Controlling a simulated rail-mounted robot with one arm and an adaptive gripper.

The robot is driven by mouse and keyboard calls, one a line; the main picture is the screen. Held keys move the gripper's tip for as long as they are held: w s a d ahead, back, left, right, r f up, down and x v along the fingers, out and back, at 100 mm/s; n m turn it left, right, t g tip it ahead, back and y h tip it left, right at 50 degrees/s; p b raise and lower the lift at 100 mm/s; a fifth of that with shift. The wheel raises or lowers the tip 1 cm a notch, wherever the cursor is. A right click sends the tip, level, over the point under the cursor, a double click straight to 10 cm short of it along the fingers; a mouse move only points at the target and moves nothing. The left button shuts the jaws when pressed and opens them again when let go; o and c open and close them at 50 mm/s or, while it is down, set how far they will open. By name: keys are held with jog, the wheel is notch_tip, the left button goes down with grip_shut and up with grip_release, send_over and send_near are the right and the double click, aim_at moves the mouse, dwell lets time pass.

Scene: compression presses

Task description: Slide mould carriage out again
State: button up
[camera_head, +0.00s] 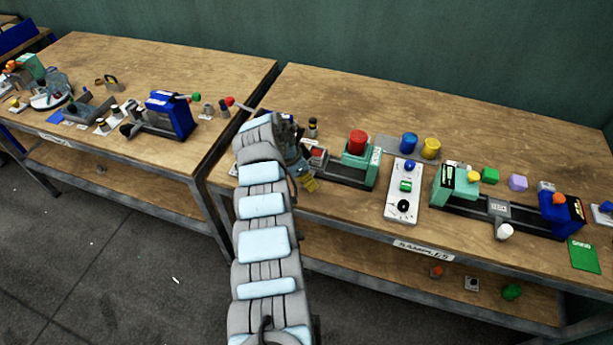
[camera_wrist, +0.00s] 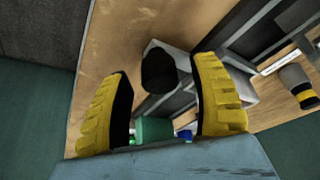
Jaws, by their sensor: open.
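My gripper (camera_head: 307,183) is at the left end of the middle press (camera_head: 345,177), which has a dark rail and a teal block with a red knob. In the wrist view my gripper (camera_wrist: 163,72) has its yellow-backed fingers spread wide. A black knob (camera_wrist: 158,70) on a light grey block (camera_wrist: 180,58) shows between them, by dark rails (camera_wrist: 248,52). No finger visibly touches the knob. The block appears to be the mould carriage. In the head view my arm and gripper hide most of that area.
A white control box (camera_head: 403,190) stands right of the middle press. Further right is another press (camera_head: 500,212) with a grey carriage and white knob. A blue press (camera_head: 170,115) stands on the left bench. A dark post with a yellow band (camera_wrist: 299,88) is near in the wrist view.

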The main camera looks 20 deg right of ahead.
jog(key=shift+r, duration=0.1)
jog(key=v, duration=1.1)
jog(key=shift+a+r, duration=0.15)
jog(key=shift+r, duration=0.2)
